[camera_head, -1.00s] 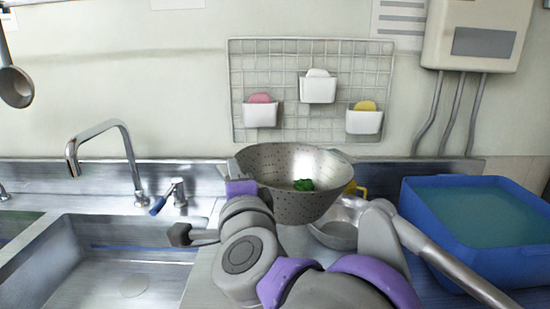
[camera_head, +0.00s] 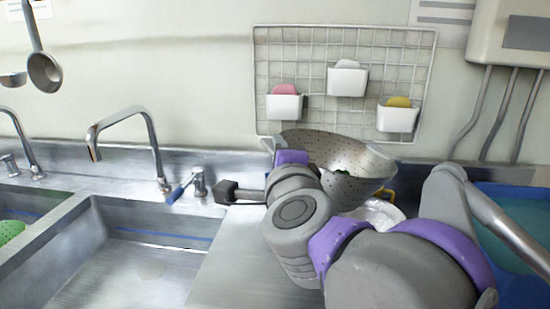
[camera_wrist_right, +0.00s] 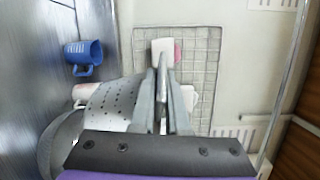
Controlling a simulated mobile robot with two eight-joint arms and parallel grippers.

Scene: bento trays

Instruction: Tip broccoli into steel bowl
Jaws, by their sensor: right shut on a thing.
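The perforated steel colander (camera_head: 325,148) is held in the air, its rim sloping down toward the right. My right gripper (camera_head: 272,146) is shut on its rim at the left side. In the right wrist view the closed fingers (camera_wrist_right: 163,75) grip the colander wall (camera_wrist_right: 112,102). My left gripper is not in view.
A sink with a tap (camera_head: 130,118) is at the left, with a green perforated thing (camera_head: 10,230) at its far left. A blue tub (camera_head: 515,190) is at the right. A wire rack (camera_head: 310,55) with white holders hangs behind. A blue mug (camera_wrist_right: 85,56) shows in the wrist view.

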